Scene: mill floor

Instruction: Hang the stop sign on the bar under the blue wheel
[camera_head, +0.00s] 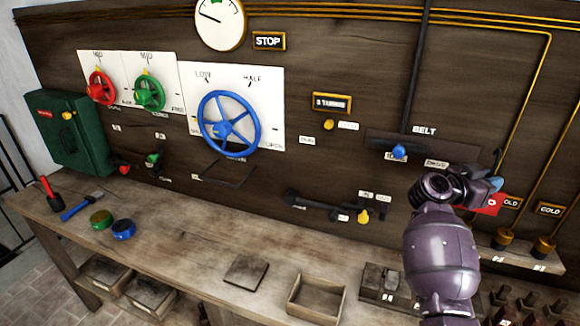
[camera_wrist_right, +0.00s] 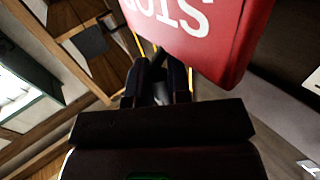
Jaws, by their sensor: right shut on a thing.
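The stop sign is the red plate with white letters in the right wrist view (camera_wrist_right: 225,45); part of it runs out of that frame. In the head view only a red piece of it (camera_head: 482,208) shows, mostly hidden by my right gripper (camera_head: 492,184). That gripper is shut on the sign, in front of the board's right side. Its fingers (camera_wrist_right: 160,85) show below the sign in the wrist view. The blue wheel (camera_head: 225,128) is on a white panel left of centre. A thin dark bar (camera_head: 230,177) juts out under it, with nothing hanging on it. My left gripper is out of view.
A wooden bench (camera_head: 180,232) runs below the board. A dark lever (camera_head: 315,203) sticks out between the wheel and my right arm. A green cabinet (camera_head: 68,138) is at left.

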